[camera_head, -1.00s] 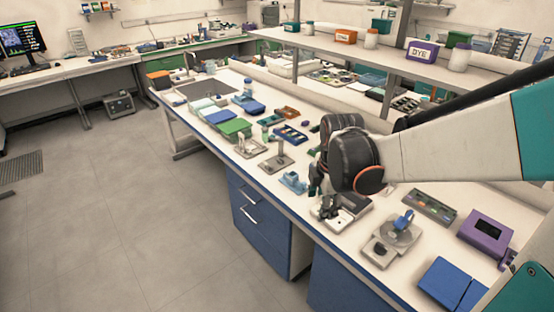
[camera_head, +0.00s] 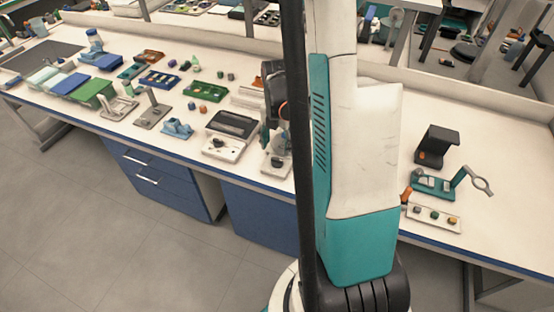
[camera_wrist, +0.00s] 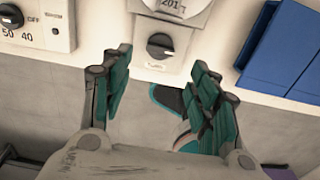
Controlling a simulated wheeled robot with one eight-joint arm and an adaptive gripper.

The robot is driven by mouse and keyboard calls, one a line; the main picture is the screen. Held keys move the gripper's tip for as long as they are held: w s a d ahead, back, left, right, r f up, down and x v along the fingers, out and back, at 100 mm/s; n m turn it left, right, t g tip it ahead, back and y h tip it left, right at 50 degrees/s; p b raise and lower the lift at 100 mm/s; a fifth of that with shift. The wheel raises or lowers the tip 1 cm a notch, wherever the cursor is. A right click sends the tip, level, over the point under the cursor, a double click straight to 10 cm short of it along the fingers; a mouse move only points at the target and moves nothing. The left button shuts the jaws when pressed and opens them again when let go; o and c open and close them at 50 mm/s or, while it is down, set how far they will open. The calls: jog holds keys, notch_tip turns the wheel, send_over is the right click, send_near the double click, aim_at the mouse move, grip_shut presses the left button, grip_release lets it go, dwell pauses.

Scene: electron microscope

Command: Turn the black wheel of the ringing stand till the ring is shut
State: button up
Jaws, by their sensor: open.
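A pale stand (camera_wrist: 158,62) with a black wheel (camera_wrist: 160,46) on its front shows at the top middle of the wrist view. A pale round part marked "201" (camera_wrist: 175,7) sits above the wheel and is cut off by the frame edge; whether this is a ring, open or shut, I cannot tell. My gripper (camera_wrist: 162,60) is open and empty, its teal-padded fingers on either side below the wheel. No contact with the wheel shows. In the head view, the stand (camera_head: 273,168) is partly hidden by my arm.
A box with a black dial (camera_wrist: 11,15) stands left of the stand, and a blue case (camera_wrist: 280,50) stands to its right. The bench's front edge runs just below the stand. In the head view, a teal holder (camera_head: 432,185) with a loop stands farther right.

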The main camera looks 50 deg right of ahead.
aim_at(277, 160)
notch_tip(277, 160, down, 7)
jog(key=shift+f+b, duration=0.1)
jog(key=shift+b, duration=1)
jog(key=shift+c, duration=0.2)
jog(key=c, duration=1)
